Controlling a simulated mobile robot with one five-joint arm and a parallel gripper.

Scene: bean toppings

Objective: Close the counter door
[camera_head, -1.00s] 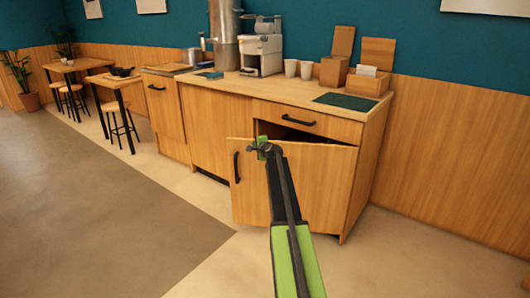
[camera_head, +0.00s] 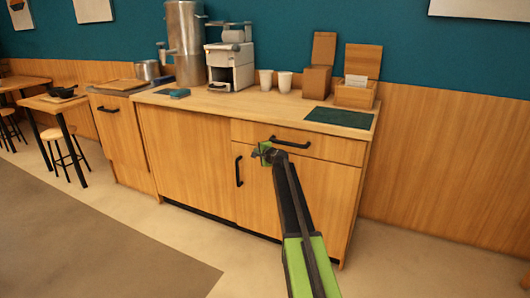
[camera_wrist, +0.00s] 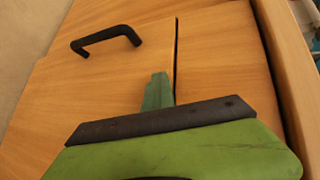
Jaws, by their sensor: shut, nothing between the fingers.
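The counter door (camera_head: 300,205) is a light wood panel under the drawer (camera_head: 300,140) at the right end of the counter, with a black handle (camera_head: 238,170) at its left edge. It looks flush or nearly flush with the counter front. In the wrist view the door (camera_wrist: 80,90) shows its handle (camera_wrist: 105,38) and a narrow dark gap along its top edge. My gripper (camera_head: 264,152) is shut and empty, at the door's upper part, right of the handle. One green fingertip (camera_wrist: 157,92) shows against the door; I cannot tell whether it touches.
The counter top (camera_head: 220,103) bears a coffee machine (camera_head: 229,65), paper cups (camera_head: 275,80), wooden boxes (camera_head: 355,93) and a dark green mat (camera_head: 340,117). Tables and stools (camera_head: 65,150) stand at the left. The floor (camera_head: 100,230) before the counter is clear.

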